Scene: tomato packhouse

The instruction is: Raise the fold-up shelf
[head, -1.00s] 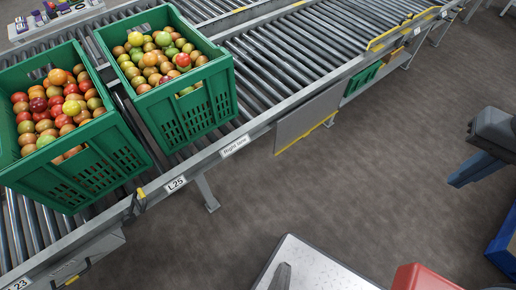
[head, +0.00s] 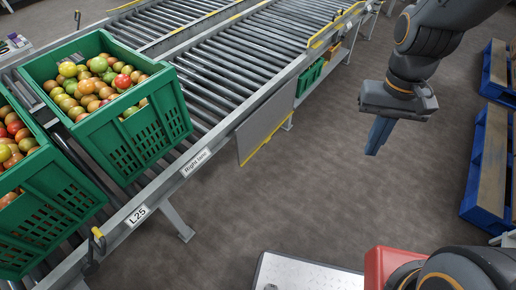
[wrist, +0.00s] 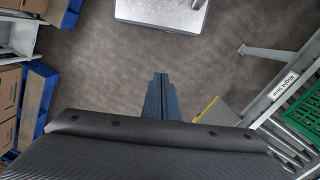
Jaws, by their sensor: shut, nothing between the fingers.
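The fold-up shelf (head: 266,126) is a grey panel with a yellow lower edge. It hangs down at the side of the roller conveyor, right of the "Right lane" label, in the head view. Its grey face and yellow edge also show in the wrist view (wrist: 217,113), just right of my fingers. My gripper (head: 374,150) points down over the open floor, to the right of the shelf and apart from it. Its blue fingers are together with nothing between them, and they show at the middle of the wrist view (wrist: 159,78).
Green crates of tomatoes (head: 150,135) stand on the roller conveyor (head: 235,75) at left. A yellow-tipped lever (head: 98,234) is at the conveyor's near edge. Blue pallets (head: 470,190) lie at the right. A white-topped platform (head: 300,275) is at the bottom. Grey floor between is clear.

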